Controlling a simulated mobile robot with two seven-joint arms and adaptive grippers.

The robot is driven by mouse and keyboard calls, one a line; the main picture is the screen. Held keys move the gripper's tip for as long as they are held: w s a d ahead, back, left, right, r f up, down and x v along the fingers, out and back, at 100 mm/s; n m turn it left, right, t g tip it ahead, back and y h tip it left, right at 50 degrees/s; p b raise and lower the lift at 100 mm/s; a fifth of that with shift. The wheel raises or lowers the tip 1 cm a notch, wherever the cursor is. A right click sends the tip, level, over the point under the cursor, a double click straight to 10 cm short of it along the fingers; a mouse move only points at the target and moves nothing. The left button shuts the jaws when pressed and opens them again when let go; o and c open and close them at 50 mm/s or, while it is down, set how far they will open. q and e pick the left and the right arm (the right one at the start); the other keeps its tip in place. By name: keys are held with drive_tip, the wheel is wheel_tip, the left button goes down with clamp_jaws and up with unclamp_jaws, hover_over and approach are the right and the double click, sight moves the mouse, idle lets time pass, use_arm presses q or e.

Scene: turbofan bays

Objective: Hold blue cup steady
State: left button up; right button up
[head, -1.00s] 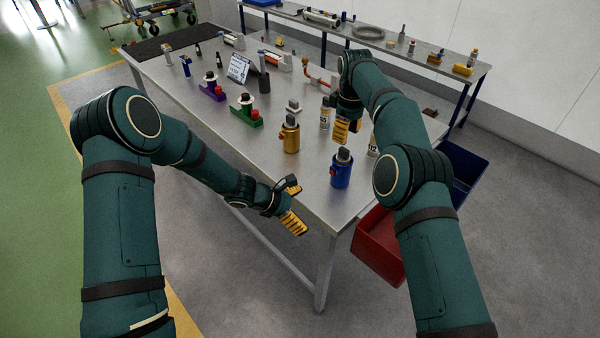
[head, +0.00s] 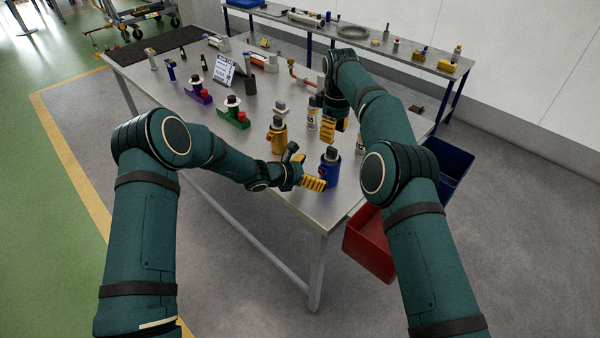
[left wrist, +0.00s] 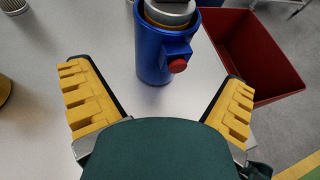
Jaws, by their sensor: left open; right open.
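The blue cup (head: 329,172) stands upright near the front right corner of the table, with a grey metal part seated in its top. In the left wrist view the blue cup (left wrist: 163,55) has a red button on a side block. My left gripper (head: 307,168) is open, its yellow-padded fingers facing the cup. In the left wrist view the left gripper (left wrist: 160,100) has its fingers spread wide, with the cup ahead between them and apart from both pads. My right gripper (head: 334,122) points down behind the cup, above the table; it is open and I see nothing held.
A yellow cup (head: 277,137) stands left of the blue cup. White labelled cans (head: 312,119) stand behind. A red bin (head: 369,243) and a blue bin (head: 450,164) hang off the table's right side. Green and purple fixtures (head: 233,114) sit farther left.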

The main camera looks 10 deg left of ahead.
sight(332, 148)
use_arm(q)
drive_tip(key=shift+x, duration=2.45)
drive_tip(key=shift+f, duration=0.1)
drive_tip(key=c, duration=1.4)
drive_tip(key=shift+c, duration=0.2)
use_arm(e)
drive_tip(key=o, duration=0.4)
drive_tip(key=s+a+r+n+t+h, duration=0.3)
drive_tip(key=s+r+n, duration=0.1)
drive_tip(key=n, duration=1.2)
drive_tip(key=shift+w+x, duration=0.15)
drive_tip(key=shift+x, duration=1.8)
drive_tip(key=shift+w+x, duration=0.2)
drive_tip(key=shift+x, duration=1.7)
drive_tip(key=shift+w+x, duration=0.15)
drive_tip(key=shift+x, duration=1.8)
